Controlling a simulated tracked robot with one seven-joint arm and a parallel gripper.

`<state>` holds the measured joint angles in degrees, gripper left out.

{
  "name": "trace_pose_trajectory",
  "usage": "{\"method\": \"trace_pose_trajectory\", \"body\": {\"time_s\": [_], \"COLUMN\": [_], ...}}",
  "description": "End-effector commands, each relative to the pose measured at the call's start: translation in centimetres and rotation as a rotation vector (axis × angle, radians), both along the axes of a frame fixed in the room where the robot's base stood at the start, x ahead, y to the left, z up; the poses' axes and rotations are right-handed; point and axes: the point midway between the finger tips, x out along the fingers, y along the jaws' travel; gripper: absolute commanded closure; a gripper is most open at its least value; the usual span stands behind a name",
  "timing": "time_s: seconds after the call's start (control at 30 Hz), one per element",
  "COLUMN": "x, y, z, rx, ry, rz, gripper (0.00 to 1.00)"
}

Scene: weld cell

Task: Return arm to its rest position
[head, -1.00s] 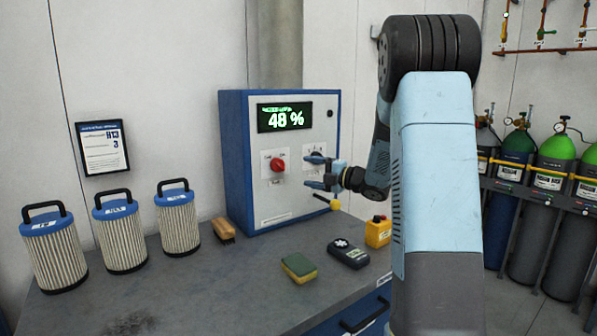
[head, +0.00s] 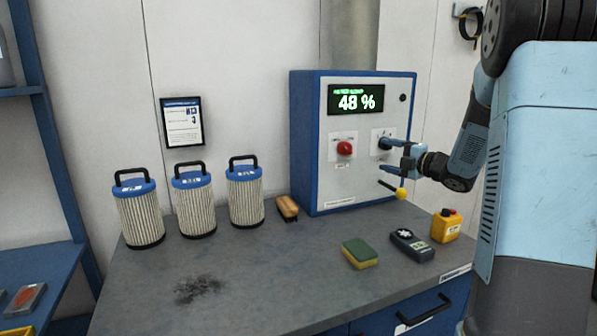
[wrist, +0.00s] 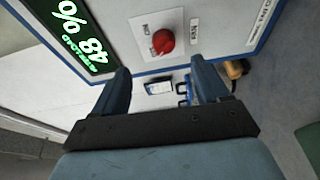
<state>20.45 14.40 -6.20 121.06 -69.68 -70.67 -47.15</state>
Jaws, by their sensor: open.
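My arm reaches in from the right in the head view. My gripper (head: 386,157) is open and empty in front of the right side of the control box (head: 308,150). In the wrist view my gripper (wrist: 165,85) shows its two fingers apart with nothing between them. The red knob (wrist: 163,41) on the box face lies beyond the fingers, apart from them. The red knob also shows in the head view (head: 345,148), left of my gripper. The box display (head: 356,99) reads 48 %. The small dial at the fingertips is partly hidden.
On the bench (head: 255,275) stand several pleated filters (head: 196,207), a brush (head: 288,207), a green and yellow sponge (head: 360,253), a dark handheld meter (head: 411,244) and a yellow box with a red button (head: 446,226). A yellow-tipped lever (head: 401,193) sticks out below my gripper.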

Motion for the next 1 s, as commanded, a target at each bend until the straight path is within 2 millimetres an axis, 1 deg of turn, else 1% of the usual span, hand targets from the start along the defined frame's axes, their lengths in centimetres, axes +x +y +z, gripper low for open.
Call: {"method": "trace_pose_trajectory", "body": {"time_s": [0.03,0.13,0.23,0.37,0.47,0.57,0.7,0.87,0.9,0.97,1.0], "x": [-0.1,-0.3,-1.0,-2.7,-4.6,-7.0,-10.9,-16.2,-17.6,-19.8,-21.4], "y": [0.3,0.3,0.1,-0.2,-0.3,-0.4,-0.1,1.0,1.3,2.0,2.5], "z": [1.1,3.0,4.6,6.4,7.2,7.7,7.8,6.8,6.5,5.9,5.4], "rx": [0.007,0.04,0.092,0.182,0.264,0.354,0.492,0.657,0.698,0.758,0.797], "ry": [0.012,0.061,0.117,0.195,0.26,0.33,0.439,0.584,0.623,0.685,0.729], "rz": [-0.042,-0.165,-0.293,-0.452,-0.566,-0.676,-0.816,-0.956,-0.989,-1.035,-1.065], "gripper": [0.25,0.25,0.25,0.25,0.25,0.25,0.25,0.25,0.25,0.25,0.25]}}
